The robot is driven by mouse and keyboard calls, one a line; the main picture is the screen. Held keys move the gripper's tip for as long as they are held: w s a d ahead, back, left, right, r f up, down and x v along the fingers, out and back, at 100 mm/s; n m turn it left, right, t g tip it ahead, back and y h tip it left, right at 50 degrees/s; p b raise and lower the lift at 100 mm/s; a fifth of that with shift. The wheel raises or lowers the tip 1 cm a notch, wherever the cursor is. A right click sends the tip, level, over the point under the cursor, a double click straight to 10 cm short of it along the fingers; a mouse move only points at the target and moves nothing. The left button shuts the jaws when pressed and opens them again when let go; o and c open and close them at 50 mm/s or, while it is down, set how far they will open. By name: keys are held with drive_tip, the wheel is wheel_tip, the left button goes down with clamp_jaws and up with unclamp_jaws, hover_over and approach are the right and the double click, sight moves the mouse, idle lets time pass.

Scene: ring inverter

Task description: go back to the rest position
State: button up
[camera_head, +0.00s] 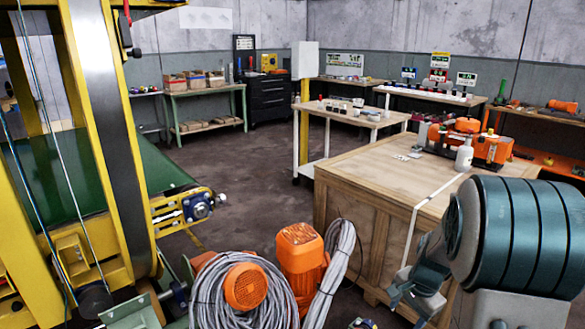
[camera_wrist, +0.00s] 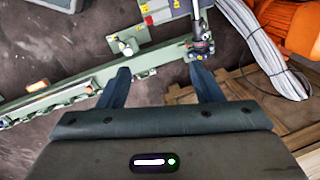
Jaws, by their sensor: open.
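My gripper (camera_wrist: 160,80) shows in the wrist view with its two dark blue fingers spread apart. Nothing is held between them. Beyond the fingers lie a pale green rail (camera_wrist: 75,95) and a dark fitting (camera_wrist: 201,40) close to the right fingertip in the picture; I cannot tell the gap between them. In the head view my arm, with teal rounded links, fills the lower right, in front of the wooden crate (camera_head: 357,177).
Orange motors (camera_head: 300,250) and coiled grey cable (camera_head: 215,295) lie low in the middle. A yellow machine frame (camera_head: 100,130) with a green belt (camera_head: 160,170) stands at left. The crate bears a white bottle (camera_head: 464,155) and orange equipment.

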drive_tip(key=s+a+r+n+p, duration=0.4)
drive_tip(key=s+r, duration=0.2)
drive_tip(key=r, duration=0.3)
drive_tip(key=s+a+r+n+p, duration=0.4)
drive_tip(key=s+r+p, duration=0.1)
drive_tip(key=r, duration=0.4)
drive_tip(key=s+a+r+n+t+p, duration=0.1)
drive_tip(key=s+a+r+n+p, duration=0.3)
drive_tip(key=s+r, duration=0.3)
wheel_tip(320, 180, up, 3)
drive_tip(key=shift+a+f+h+p, duration=0.1)
drive_tip(key=shift+a+h+p, duration=0.1)
drive_tip(key=shift+h+p, duration=0.35)
